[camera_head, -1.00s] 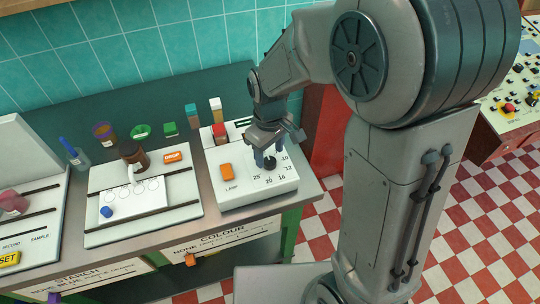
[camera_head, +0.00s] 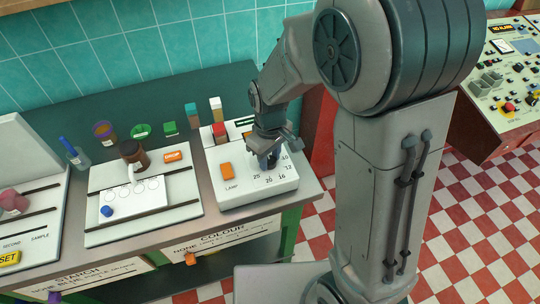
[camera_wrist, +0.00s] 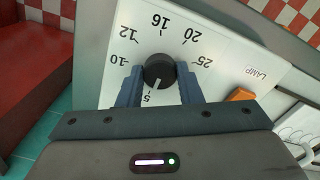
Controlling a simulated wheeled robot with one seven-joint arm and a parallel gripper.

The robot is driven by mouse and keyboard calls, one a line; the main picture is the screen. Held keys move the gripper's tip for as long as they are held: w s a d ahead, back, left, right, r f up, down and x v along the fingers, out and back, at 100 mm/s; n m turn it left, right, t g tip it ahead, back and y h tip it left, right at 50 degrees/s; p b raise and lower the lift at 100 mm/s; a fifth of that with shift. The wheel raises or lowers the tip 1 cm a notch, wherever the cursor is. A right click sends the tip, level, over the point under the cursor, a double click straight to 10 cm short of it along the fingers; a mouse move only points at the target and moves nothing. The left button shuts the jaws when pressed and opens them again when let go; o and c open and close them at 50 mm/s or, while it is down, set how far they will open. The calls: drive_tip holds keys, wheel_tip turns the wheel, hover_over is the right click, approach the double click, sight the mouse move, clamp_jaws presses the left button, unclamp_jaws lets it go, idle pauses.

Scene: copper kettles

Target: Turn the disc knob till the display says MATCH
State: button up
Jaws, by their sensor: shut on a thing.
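The disc knob (camera_wrist: 158,68) is round and black with a white pointer line. It sits on the white instrument box (camera_wrist: 100,60), in a ring of printed numbers. The line points toward the 5. My gripper (camera_wrist: 160,82) has its two blue fingers on either side of the knob, shut on it. In the head view my gripper (camera_head: 266,158) comes down over the box (camera_head: 232,196) and mostly hides the knob. I cannot make out a display reading MATCH in either view.
An orange button (camera_head: 226,170) marked LAMP is on the box, left of the knob. A red and a white-topped block stand behind. A white tray (camera_head: 180,213) with a dark jar (camera_head: 134,154) is to the left. Red-and-white floor lies right of the bench.

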sight(270, 160)
drive_tip(key=m, duration=0.3)
drive_tip(key=shift+m+b, duration=0.3)
drive_tip(key=shift+m, duration=2)
drive_tip(key=shift+w, duration=0.1)
drive_tip(key=o, duration=1)
wheel_tip(270, 160, up, 14)
drive_tip(key=shift+b, duration=0.35)
